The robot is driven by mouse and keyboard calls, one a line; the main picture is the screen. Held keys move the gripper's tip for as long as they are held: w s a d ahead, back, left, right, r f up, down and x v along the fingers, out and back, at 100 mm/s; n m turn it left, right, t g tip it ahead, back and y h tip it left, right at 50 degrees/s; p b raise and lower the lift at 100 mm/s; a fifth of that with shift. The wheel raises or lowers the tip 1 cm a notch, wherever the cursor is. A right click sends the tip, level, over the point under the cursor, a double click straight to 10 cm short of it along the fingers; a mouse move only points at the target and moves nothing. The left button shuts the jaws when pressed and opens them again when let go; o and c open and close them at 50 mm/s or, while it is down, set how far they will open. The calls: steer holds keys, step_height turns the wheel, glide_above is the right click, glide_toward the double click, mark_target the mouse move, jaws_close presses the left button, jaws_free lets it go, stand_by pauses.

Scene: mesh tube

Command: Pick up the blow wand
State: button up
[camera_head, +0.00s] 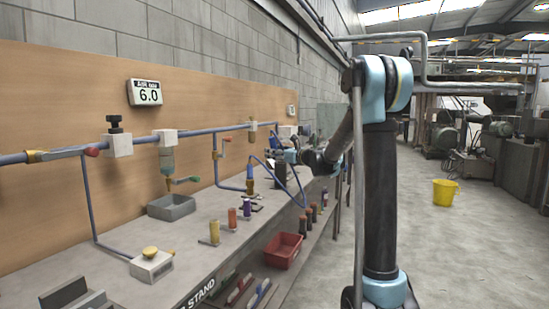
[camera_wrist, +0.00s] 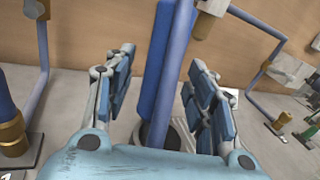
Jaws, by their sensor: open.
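In the wrist view, an upright blue cylinder (camera_wrist: 157,88), which looks like the blow wand, stands between the two fingers of my gripper (camera_wrist: 160,64). The fingers are spread, one on each side, with gaps visible beside the cylinder. Its lower end is partly hidden by my gripper body, near a dark round base (camera_wrist: 177,137). In the head view, my gripper (camera_head: 283,160) is small over the far part of the bench, and I cannot make out the cylinder between its fingers there.
The bench (camera_head: 190,262) runs along a wooden panel with blue pipes. A blue piece with a brass end (camera_wrist: 13,138) stands left in the wrist view.

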jaws_close()
